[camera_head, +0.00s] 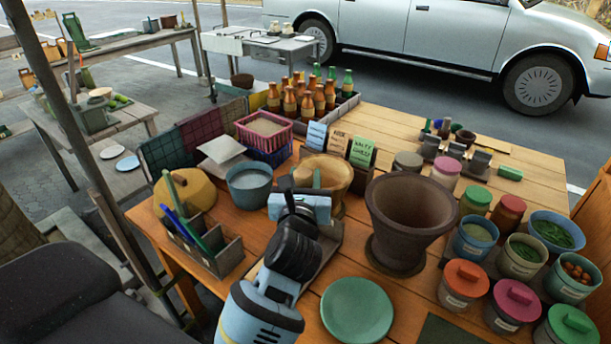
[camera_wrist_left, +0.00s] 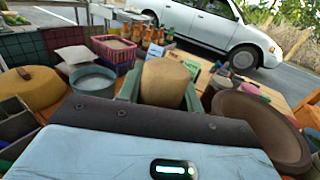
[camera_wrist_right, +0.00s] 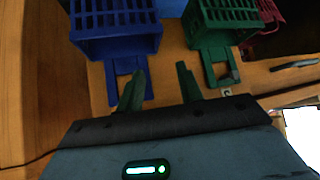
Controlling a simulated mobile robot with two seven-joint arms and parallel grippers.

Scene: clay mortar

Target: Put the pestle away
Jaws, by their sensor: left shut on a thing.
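My left gripper (camera_head: 302,190) is shut on a tan, rounded wooden piece, which looks like the pestle (camera_wrist_left: 165,82), between its green fingers in the left wrist view. In the head view the gripper mostly hides this piece. A tan round wooden vessel (camera_head: 340,173) stands right beside the gripper; I cannot tell whether the pestle touches it. The large brown mortar (camera_head: 408,215) stands to the right of the gripper; its rim also shows in the left wrist view (camera_wrist_left: 262,118). My right gripper (camera_wrist_right: 160,85) is open and empty, away from the table items.
A blue-grey pot (camera_head: 249,187) and a divided tool box (camera_head: 228,255) stand left of the gripper. A green plate (camera_head: 357,310) lies in front. Several lidded jars crowd the right. A blue crate (camera_wrist_right: 115,35) and a green crate (camera_wrist_right: 215,35) face my right gripper.

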